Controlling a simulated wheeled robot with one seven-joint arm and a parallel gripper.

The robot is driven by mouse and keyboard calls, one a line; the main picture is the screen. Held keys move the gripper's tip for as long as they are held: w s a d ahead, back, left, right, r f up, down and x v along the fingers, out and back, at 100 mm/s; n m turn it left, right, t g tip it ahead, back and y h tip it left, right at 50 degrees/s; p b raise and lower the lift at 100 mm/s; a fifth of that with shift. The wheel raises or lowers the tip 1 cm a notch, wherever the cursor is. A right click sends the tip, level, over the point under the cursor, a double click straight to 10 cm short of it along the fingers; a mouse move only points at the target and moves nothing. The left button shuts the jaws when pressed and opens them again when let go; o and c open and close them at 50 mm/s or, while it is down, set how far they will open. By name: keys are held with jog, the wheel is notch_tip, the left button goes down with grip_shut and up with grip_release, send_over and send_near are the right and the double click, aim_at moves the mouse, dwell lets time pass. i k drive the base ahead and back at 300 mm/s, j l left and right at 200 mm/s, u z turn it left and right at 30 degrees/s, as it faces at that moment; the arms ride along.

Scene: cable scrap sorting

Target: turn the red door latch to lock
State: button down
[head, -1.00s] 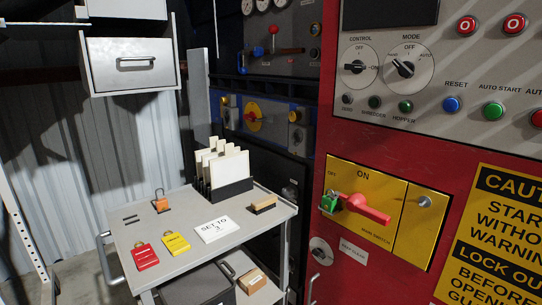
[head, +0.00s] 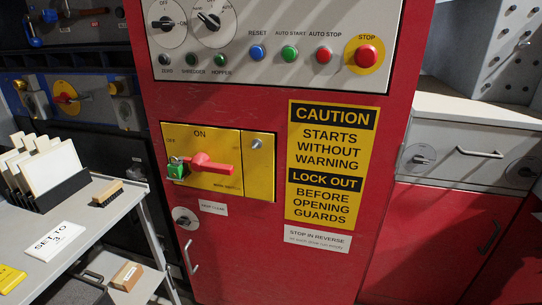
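The red cabinet (head: 250,255) fills the middle of the head view. A round pale latch plate with a small dark knob, the door latch (head: 185,218), is low on its left side, just above a vertical metal handle (head: 190,257). The knob's markings are too small to read, so I cannot tell its setting. A small white label (head: 213,207) is to its right. My gripper is not in view.
Above the latch is a yellow switch panel (head: 258,180) with a red handle (head: 212,164) and a green padlock (head: 177,171). A grey cart (head: 105,222) stands close on the left. Grey drawers with round dials (head: 419,158) are on the right.

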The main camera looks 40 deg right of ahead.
aim_at(184, 221)
jog(key=i+u, duration=0.1)
jog(key=i, duration=1.05)
